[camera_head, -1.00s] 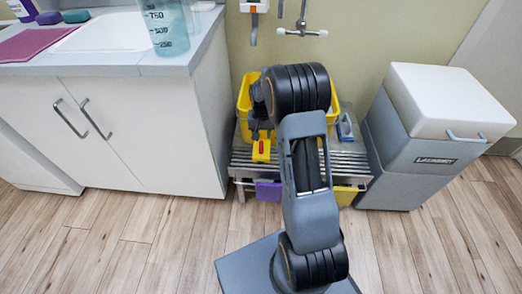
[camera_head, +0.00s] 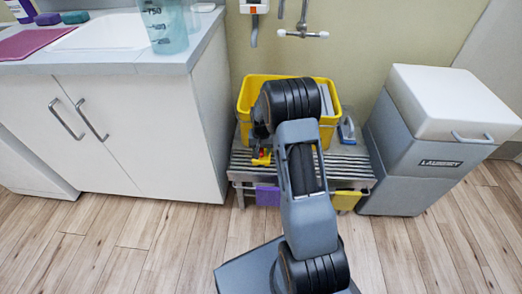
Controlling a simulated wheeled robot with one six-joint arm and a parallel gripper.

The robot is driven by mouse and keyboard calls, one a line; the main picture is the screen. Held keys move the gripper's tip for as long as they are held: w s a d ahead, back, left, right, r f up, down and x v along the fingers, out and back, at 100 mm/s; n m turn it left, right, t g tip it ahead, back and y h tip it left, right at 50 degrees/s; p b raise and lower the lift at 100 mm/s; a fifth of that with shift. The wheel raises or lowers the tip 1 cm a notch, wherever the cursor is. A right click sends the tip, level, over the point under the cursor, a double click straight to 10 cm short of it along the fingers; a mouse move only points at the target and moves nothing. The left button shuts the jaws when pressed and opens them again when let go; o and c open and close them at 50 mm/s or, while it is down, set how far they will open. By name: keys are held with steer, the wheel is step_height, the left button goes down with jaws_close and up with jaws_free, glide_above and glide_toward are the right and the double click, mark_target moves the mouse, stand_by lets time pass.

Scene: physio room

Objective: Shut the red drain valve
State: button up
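A yellow bucket (camera_head: 246,95) stands on a slatted metal rack (camera_head: 345,165) against the wall. Low at its front left is a small yellow fitting (camera_head: 262,162) with a red part, which looks like the red drain valve (camera_head: 256,154). My gripper (camera_head: 264,145) is at the valve, right above or against it, and covers part of it. Its fingers are dark, small and partly hidden by my arm. I cannot tell whether they are open or shut, whether they touch the valve, or how the valve is turned.
A white cabinet with a sink counter (camera_head: 120,68) stands to the left. A grey laundry bin (camera_head: 415,160) with a white lid is to the right. A grey-blue item (camera_head: 346,130) sits on the rack beside the bucket. A wall tap (camera_head: 302,34) is above. The wooden floor in front is clear.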

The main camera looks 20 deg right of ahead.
jaws_close()
stand_by(0.3)
steer(key=n+p, duration=0.2)
steer(key=n, duration=0.1)
steer(key=shift+r+n, duration=0.15)
steer(key=shift+n, duration=0.25)
steer(key=n+p, duration=0.1)
steer(key=n, duration=0.3)
steer(key=shift+n+p, duration=0.3)
steer(key=shift+p, duration=0.1)
steer(key=n+p, duration=0.1)
steer(key=n, duration=0.3)
steer(key=shift+n, duration=0.3)
steer(key=shift+n+p, duration=0.45)
steer(key=shift+n, duration=1.55)
